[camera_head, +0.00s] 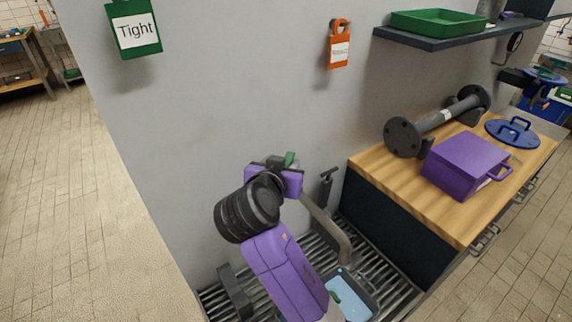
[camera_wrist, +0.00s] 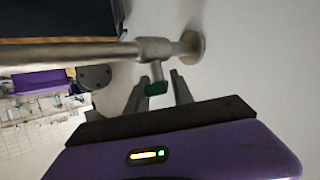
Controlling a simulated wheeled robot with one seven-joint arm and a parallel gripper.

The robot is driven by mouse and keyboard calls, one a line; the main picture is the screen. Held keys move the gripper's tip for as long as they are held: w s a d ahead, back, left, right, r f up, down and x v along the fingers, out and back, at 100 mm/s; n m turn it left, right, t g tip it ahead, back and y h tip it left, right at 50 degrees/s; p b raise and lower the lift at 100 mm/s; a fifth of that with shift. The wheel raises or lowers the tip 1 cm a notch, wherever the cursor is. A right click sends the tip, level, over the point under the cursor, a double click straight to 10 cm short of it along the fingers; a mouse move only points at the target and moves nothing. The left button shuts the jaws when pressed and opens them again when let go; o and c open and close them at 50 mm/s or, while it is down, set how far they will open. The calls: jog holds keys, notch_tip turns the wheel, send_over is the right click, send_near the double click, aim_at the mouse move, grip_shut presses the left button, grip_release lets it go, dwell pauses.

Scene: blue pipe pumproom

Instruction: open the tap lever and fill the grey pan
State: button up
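The tap's metal pipe (camera_head: 327,232) comes out of the grey wall and bends down over the floor grating. Its green lever (camera_head: 290,159) shows just above my purple hand. In the wrist view, the green lever (camera_wrist: 156,88) hangs under the valve body (camera_wrist: 155,50). My gripper (camera_wrist: 157,82) is open, with one grey finger on each side of the lever; I cannot tell whether either touches it. The grey pan (camera_head: 374,292) stands on the grating below the spout, partly hidden by my arm. Its inside looks light blue, with a small green part showing.
A wooden-topped bench (camera_head: 455,225) stands right of the tap, bearing a purple box (camera_head: 465,163), a flanged dark pipe (camera_head: 435,122) and a blue lid (camera_head: 512,132). A shelf (camera_head: 440,42) holds a green tray (camera_head: 438,22). Green (camera_head: 134,28) and orange (camera_head: 339,50) tags hang on the wall.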

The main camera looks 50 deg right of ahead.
grip_shut()
jog(key=shift+n+t+y, duration=0.3)
jog(key=shift+n, duration=0.1)
jog(key=shift+n+t, duration=0.4)
jog(key=shift+t, duration=0.1)
jog(key=shift+o, duration=2.2)
grip_release()
jog(key=shift+y, duration=0.3)
jog(key=v, duration=0.8)
jog(key=shift+w+f, duration=0.1)
